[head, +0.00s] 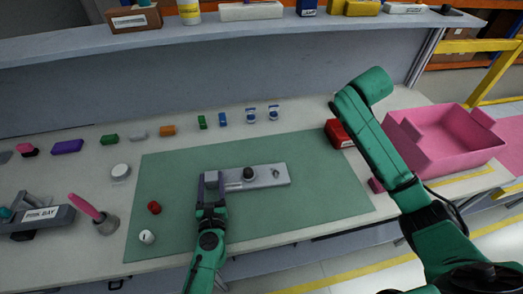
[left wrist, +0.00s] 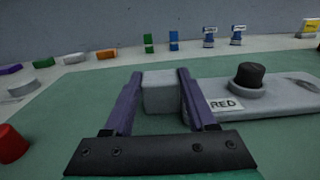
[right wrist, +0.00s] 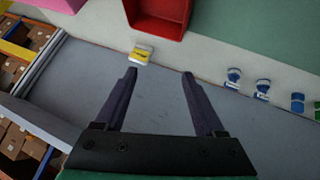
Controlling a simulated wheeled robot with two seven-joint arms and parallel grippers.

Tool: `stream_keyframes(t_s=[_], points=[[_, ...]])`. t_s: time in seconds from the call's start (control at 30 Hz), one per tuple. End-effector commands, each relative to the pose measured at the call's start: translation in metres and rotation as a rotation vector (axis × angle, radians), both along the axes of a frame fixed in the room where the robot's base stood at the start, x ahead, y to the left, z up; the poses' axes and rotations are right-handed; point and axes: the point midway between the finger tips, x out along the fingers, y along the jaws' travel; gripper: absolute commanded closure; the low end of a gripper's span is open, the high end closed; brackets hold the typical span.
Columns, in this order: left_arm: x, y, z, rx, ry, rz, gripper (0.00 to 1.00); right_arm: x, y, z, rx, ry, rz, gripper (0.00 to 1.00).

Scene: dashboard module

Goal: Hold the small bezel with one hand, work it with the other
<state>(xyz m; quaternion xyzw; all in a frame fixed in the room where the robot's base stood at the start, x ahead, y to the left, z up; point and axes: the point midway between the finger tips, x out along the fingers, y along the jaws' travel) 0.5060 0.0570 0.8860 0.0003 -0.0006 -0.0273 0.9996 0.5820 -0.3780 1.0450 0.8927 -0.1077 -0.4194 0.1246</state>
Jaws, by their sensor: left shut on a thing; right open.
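The small bezel (head: 272,179) is a light grey plate lying on the green mat (head: 180,220). It carries a black round knob (head: 248,173), and a small metal piece (head: 276,173) sits near its right end. In the left wrist view the bezel (left wrist: 285,104) bears a label reading RED (left wrist: 226,104), beside the knob (left wrist: 250,76). My left gripper (head: 211,180) is shut on the grey block (left wrist: 162,92) at the bezel's left end. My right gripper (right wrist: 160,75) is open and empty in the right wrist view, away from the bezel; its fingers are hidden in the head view.
A red bin (head: 338,133) and a large pink bin (head: 445,140) stand on the right. A red cap (head: 154,207) and a white knob (head: 147,237) lie on the mat's left. Small coloured blocks line the back. The mat right of the bezel is mostly clear.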

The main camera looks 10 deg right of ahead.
Motion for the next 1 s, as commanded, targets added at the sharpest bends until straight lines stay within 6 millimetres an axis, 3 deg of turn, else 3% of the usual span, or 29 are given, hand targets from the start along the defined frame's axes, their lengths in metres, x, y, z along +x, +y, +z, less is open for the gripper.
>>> stream_keyframes(t_s=[0.03,0.2,0.3,0.4,0.5,0.67,1.0], points=[[0.0,0.0,-0.001,0.0,0.002,0.001,1.0,0.0,0.036,-0.002,0.041,0.025,0.071,0.29],[0.0,0.0,-0.001,0.0,0.002,0.001,1.0,-0.025,0.159,-0.015,0.157,0.173,0.353,0.29],[0.0,0.001,-0.001,0.0,0.002,0.001,1.0,-0.054,0.22,-0.021,0.192,0.269,0.525,0.29],[0.0,0.001,-0.001,0.0,0.002,0.001,1.0,-0.081,0.261,-0.025,0.203,0.346,0.662,0.29],[0.0,0.001,-0.001,0.0,0.002,0.001,1.0,-0.099,0.282,-0.027,0.206,0.392,0.741,0.29],[0.0,0.001,-0.001,-0.001,0.002,0.001,1.0,-0.103,0.291,-0.037,0.208,0.41,0.765,0.29],[0.0,0.0,-0.001,-0.001,0.002,0.0,1.0,-0.081,0.309,-0.107,0.209,0.41,0.76,0.29]])
